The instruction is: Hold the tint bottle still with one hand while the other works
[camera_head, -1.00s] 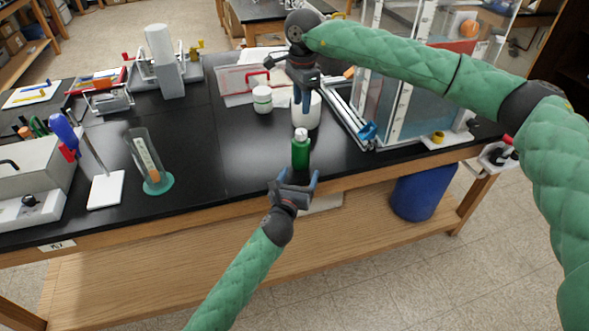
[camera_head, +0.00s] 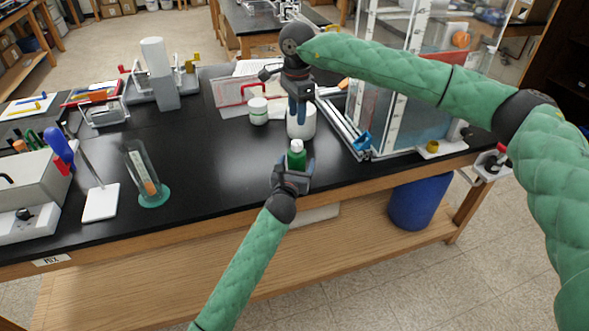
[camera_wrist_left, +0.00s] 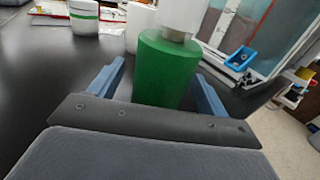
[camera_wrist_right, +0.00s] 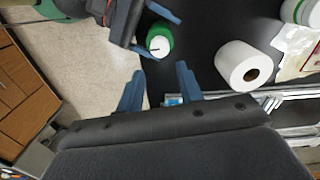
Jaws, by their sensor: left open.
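The green tint bottle (camera_head: 297,157) with a white cap stands upright on the black bench near its front edge. It is large in the left wrist view (camera_wrist_left: 166,70), its base hidden. My left gripper (camera_head: 292,175) is open, its blue fingers on either side of the bottle; gaps show beside it. In the right wrist view the bottle (camera_wrist_right: 159,40) shows from above beside my left gripper. My right gripper (camera_head: 298,112) points down above the bench, beyond the bottle in the head view. Its fingers (camera_wrist_right: 160,88) are apart and empty.
A white roll (camera_wrist_right: 243,66) stands close behind the bottle. A white jar with a green band (camera_head: 258,111) is behind it to the left. A framed tank (camera_head: 405,115) with a blue clip (camera_head: 362,141) stands to the right. Bench left of the bottle is clear up to a glass holder (camera_head: 143,172).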

